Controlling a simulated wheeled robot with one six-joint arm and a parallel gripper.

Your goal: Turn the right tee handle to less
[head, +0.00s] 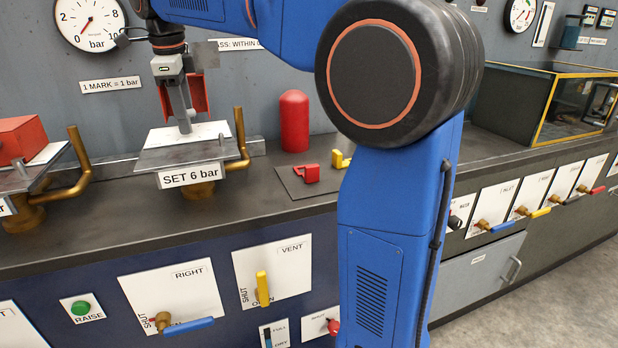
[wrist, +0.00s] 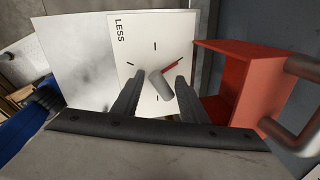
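The right tee handle is a grey rounded bar (wrist: 160,85) on a white dial plate (wrist: 142,38) marked LESS in the wrist view. A red pointer (wrist: 170,67) beside the bar points to the upper right of that view, away from the word LESS. My gripper (wrist: 157,88) is open, with one dark finger on each side of the bar and visible gaps between. In the head view my gripper (head: 184,126) reaches down to the plate (head: 160,136) above the sign SET 6 bar (head: 190,175). The handle is hard to make out there behind the fingers.
A red bracket (wrist: 232,80) stands close beside the dial. A brass pipe (head: 241,140) rises right of the station. A red cylinder (head: 294,120) and small red (head: 306,173) and yellow (head: 341,158) parts lie further right. A gauge (head: 88,22) hangs on the wall.

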